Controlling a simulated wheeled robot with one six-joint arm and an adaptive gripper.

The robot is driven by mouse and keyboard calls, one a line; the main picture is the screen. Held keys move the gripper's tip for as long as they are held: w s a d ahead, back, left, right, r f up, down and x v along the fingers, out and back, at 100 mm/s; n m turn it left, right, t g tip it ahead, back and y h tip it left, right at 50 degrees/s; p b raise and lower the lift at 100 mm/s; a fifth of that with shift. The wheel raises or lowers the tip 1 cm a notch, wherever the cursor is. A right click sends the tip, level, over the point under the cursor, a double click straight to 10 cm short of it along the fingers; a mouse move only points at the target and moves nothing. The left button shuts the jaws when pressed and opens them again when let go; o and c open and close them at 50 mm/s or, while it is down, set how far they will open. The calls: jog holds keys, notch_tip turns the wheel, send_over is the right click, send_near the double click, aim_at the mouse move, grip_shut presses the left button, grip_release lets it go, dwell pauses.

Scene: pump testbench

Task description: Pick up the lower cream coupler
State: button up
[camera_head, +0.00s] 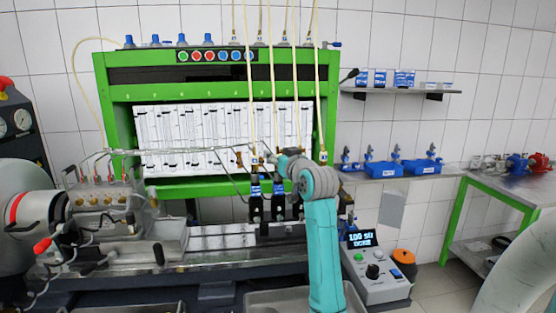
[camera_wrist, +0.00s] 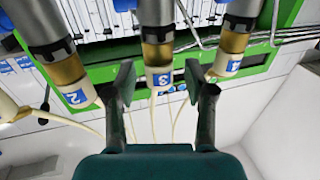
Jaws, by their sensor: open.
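In the wrist view my gripper (camera_wrist: 165,88) is open, with its two dark fingers apart and nothing held. A cream coupler with a blue label 3 (camera_wrist: 160,77) and a brass collar shows in the gap between the fingertips; I cannot tell whether it is between them or beyond. Cream couplers labelled 2 (camera_wrist: 79,95) and 4 (camera_wrist: 228,66) show outside the left and right fingers. In the head view a cream coupler (camera_head: 323,157) hangs low on a hose at the right of the green frame. My gripper is mostly hidden there by my wrist.
The green test frame (camera_head: 326,110) stands behind my arm, with thin metal pipes and cream hoses in front. Black-bodied injectors (camera_head: 256,207) stand close by my wrist. A control box (camera_head: 376,275) is at the lower right. A wall shelf (camera_head: 405,91) holds small blue-labelled items.

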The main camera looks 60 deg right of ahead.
aim_at(278, 151)
grip_shut()
jog(key=shift+r, duration=0.1)
notch_tip(278, 151, up, 10)
jog(key=shift+f, duration=0.1)
dwell(0.6)
